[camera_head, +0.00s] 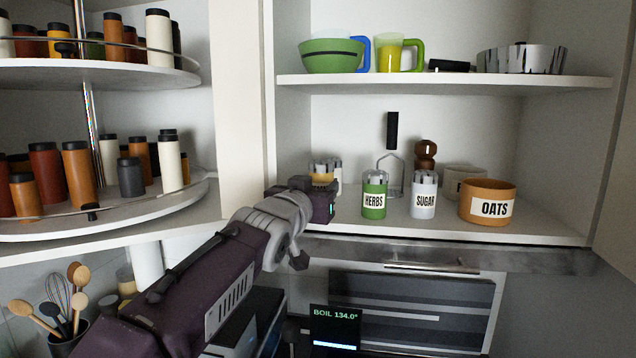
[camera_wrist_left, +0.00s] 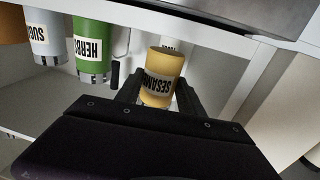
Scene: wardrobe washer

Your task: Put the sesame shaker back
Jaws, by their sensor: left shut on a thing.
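The sesame shaker (camera_head: 322,178) is yellow with a metal top and shows just above my left gripper (camera_head: 322,192) in the head view. In the left wrist view the sesame shaker (camera_wrist_left: 163,64), labelled SESAME, sits between the two dark fingers of the left gripper (camera_wrist_left: 158,94), which is shut on it. The gripper is at the left front of the lower cupboard shelf (camera_head: 440,228), left of the green herbs shaker (camera_head: 374,197). Whether the shaker touches the shelf cannot be told. My right gripper is not in view.
A white sugar shaker (camera_head: 423,196) and an orange oats bowl (camera_head: 487,201) stand to the right. A pepper mill (camera_head: 425,160) and a wire-handled utensil (camera_head: 393,130) are behind. The cupboard's left wall (camera_head: 240,100) stands near my arm.

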